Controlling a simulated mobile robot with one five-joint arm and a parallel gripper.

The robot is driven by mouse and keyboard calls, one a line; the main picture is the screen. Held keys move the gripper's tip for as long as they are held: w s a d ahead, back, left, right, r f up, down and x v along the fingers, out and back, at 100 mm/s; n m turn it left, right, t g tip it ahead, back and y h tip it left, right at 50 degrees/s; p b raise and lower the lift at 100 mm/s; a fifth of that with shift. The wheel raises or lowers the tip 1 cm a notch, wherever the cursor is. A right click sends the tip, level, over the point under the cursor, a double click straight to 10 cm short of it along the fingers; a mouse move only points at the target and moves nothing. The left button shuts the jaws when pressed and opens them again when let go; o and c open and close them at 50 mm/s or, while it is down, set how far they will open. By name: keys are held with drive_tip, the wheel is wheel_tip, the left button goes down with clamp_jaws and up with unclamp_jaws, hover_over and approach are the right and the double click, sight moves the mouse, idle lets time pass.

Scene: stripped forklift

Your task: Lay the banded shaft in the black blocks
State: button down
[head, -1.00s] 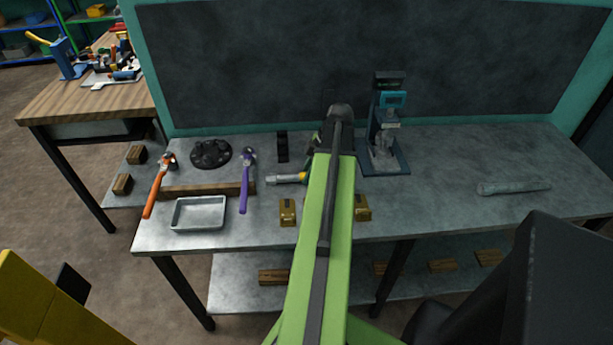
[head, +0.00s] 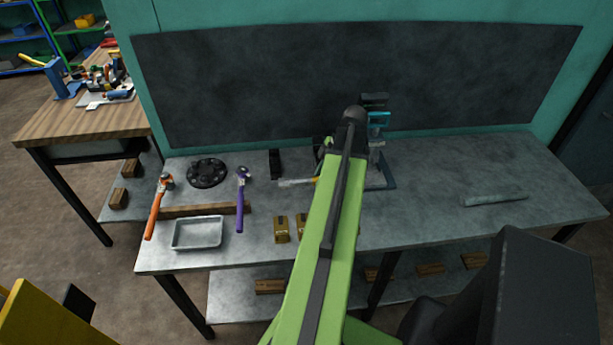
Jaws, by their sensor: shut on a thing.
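The banded shaft (head: 297,182) is a pale silver rod with a yellow band near its right visible end. It juts left from behind my green arm, and its right part is hidden. My gripper (head: 320,168) is mostly hidden behind the arm and is shut on the shaft. A black block (head: 276,163) stands on the bench behind and just left of the shaft's left end. Only one black block shows clearly; any other may be hidden by my arm. I cannot tell how high the shaft is above the bench.
Brass blocks (head: 281,229) stand near the front edge. A metal tray (head: 197,233), orange tool (head: 157,208), purple tool (head: 241,200), wooden bar (head: 195,210) and dark disc (head: 207,173) lie left. A press (head: 378,150) stands behind my arm.

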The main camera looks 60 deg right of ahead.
drive_tip(key=s+r, duration=0.1)
drive_tip(key=s+d+r+p, duration=0.1)
drive_tip(key=s, duration=0.1)
drive_tip(key=s+r+p, duration=0.1)
drive_tip(key=shift+s+d, duration=0.15)
drive_tip(key=w+d+p, duration=0.1)
drive_tip(key=w+d, duration=0.3)
drive_tip(key=w, duration=0.5)
drive_tip(key=w+d+r, duration=0.1)
drive_tip(key=w+d, duration=0.4)
drive_tip(key=w, duration=0.5)
drive_tip(key=shift+w+r+p, duration=0.25)
drive_tip(key=shift+p, duration=0.1)
drive_tip(key=shift+f, duration=0.1)
wheel_tip(320, 180, down, 6)
drive_tip(key=b, duration=0.6)
drive_tip(key=shift+f, duration=0.1)
drive_tip(key=shift+f+b, duration=0.1)
drive_tip(key=shift+b, duration=0.25)
drive_tip(key=c, duration=1)
unclamp_jaws()
